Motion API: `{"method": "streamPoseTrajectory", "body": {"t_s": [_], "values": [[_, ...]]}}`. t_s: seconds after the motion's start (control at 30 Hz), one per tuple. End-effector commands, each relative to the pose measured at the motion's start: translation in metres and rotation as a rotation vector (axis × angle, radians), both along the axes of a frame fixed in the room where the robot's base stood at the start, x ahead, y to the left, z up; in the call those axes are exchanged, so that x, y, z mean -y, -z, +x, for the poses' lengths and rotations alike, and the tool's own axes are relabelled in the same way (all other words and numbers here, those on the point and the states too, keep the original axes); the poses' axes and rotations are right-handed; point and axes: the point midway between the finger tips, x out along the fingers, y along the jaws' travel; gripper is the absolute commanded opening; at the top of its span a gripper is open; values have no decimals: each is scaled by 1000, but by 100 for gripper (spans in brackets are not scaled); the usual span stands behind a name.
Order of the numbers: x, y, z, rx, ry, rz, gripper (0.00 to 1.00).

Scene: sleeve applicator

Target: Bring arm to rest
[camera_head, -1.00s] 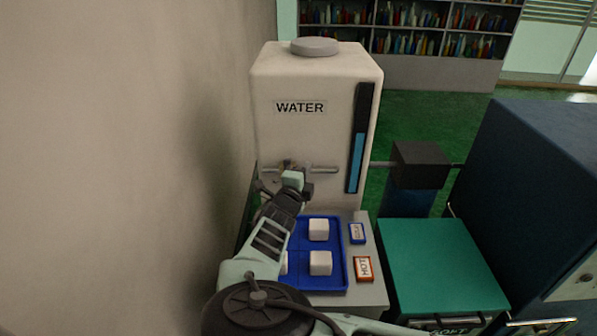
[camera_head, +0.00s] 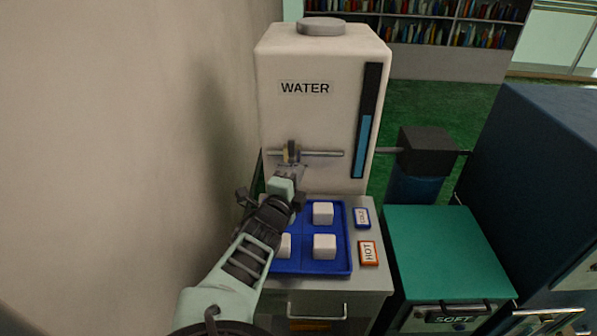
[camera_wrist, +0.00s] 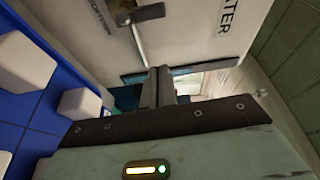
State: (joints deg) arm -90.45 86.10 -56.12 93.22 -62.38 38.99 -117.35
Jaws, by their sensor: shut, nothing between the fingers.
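My arm reaches up from the bottom of the head view, and my gripper (camera_head: 281,174) is in front of the white water dispenser, just below its horizontal metal bar. In the wrist view my gripper (camera_wrist: 161,72) has its fingers together with nothing between them. The water dispenser (camera_head: 330,120) has a WATER label and a blue level gauge. The metal bar (camera_head: 318,153) on its front carries a brass-coloured piece at the left. The gripper looks apart from the bar. My arm hides part of the blue tray.
A blue tray (camera_head: 349,262) with several white cubes lies on the grey cabinet below my gripper. A COLD tag (camera_head: 361,217) and a HOT tag (camera_head: 368,253) lie beside it. A green-topped cabinet (camera_head: 440,248) and a dark blue box (camera_head: 545,180) stand right. A wall is close at left.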

Motion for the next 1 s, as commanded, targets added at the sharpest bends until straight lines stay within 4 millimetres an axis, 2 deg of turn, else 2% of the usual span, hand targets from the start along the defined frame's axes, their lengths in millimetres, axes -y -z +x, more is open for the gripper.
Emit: {"method": "streamPoseTrajectory", "body": {"t_s": [0.13,0.23,0.37,0.43,0.53,0.67,0.83,1.0], "values": [[0,0,0,0,0,0,0],[16,2,2,-11,46,67,0],[67,15,-3,-44,224,327,0],[99,25,-14,-50,370,528,0],[135,38,-42,-31,604,823,0],[159,43,-86,41,912,1163,0],[164,26,-144,204,1315,1532,0],[157,-12,-198,437,1701,1806,0]]}}
